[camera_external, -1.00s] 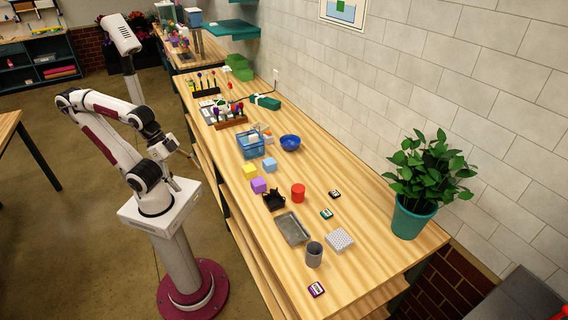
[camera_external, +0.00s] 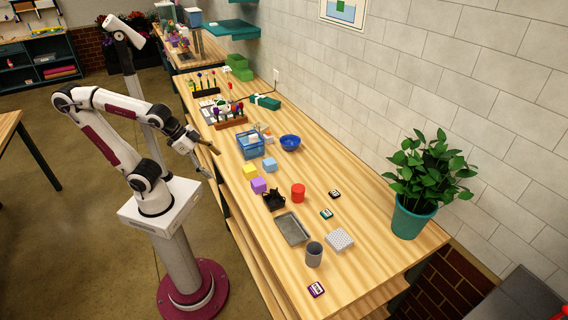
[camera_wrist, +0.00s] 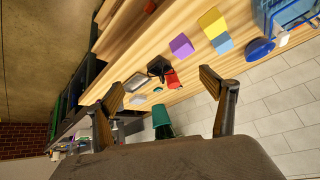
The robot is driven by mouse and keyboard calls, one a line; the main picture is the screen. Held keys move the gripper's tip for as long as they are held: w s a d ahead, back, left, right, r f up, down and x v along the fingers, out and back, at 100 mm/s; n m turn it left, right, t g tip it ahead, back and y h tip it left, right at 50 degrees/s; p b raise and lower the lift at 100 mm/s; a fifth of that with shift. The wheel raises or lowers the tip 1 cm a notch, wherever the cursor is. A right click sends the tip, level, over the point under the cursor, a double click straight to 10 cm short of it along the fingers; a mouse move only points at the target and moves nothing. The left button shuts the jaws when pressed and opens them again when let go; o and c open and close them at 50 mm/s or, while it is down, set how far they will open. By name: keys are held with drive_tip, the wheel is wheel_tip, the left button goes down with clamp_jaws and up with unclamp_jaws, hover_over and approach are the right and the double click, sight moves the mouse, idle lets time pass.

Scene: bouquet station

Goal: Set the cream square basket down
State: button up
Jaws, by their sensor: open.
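A small whitish square piece with a dotted, possibly perforated surface (camera_external: 340,240) sits on the wooden table, right of the grey tray; it may be the cream square basket, but it is too small to be sure. A pale piece in the wrist view (camera_wrist: 138,99) looks like the same thing. My gripper (camera_external: 208,160) is open and empty at the table's left edge, well away from that piece. In the wrist view my gripper (camera_wrist: 165,100) shows its two fingers wide apart with nothing between them.
A grey tray (camera_external: 292,229), grey cup (camera_external: 314,254), red cylinder (camera_external: 298,193), black holder (camera_external: 274,200), purple cube (camera_external: 258,186), yellow cube (camera_external: 250,171), light-blue cube (camera_external: 269,164), blue basket (camera_external: 250,145) and blue bowl (camera_external: 290,143) stand on the table. A potted plant (camera_external: 413,215) stands at right.

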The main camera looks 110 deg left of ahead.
drive_tip(key=w+a+f+n+y, duration=0.1)
drive_tip(key=w+a+n+y, duration=0.15)
drive_tip(key=a, duration=1.25)
drive_tip(key=w+a+n+y, duration=0.2)
drive_tip(key=a+y, duration=0.1)
drive_tip(key=a, duration=1.3)
drive_tip(key=shift+n+t+y, duration=0.75)
drive_tip(key=shift+t, duration=0.05)
drive_tip(key=s+a+f, duration=0.2)
drive_tip(key=s+a, duration=0.1)
drive_tip(key=a, duration=0.2)
drive_tip(key=s+a+f, duration=0.3)
drive_tip(key=s+a, duration=0.1)
drive_tip(key=a, duration=0.1)
drive_tip(key=s+a+f, duration=0.2)
drive_tip(key=s+a, duration=0.1)
drive_tip(key=a, duration=0.2)
drive_tip(key=shift+s+a+f, duration=0.2)
drive_tip(key=shift+s+a, duration=0.15)
drive_tip(key=shift+n+t, duration=0.3)
drive_tip(key=shift+t, duration=0.4)
drive_tip(key=shift+s+a+f, duration=0.45)
drive_tip(key=shift+s+f, duration=0.3)
drive_tip(key=shift+s, duration=0.3)
drive_tip(key=shift+s+a+f, duration=0.4)
drive_tip(key=shift+s+f, duration=0.3)
drive_tip(key=shift+s, duration=0.35)
drive_tip(key=shift+s+a+f, duration=0.45)
drive_tip(key=shift+s+f, duration=0.3)
drive_tip(key=shift+s, duration=0.3)
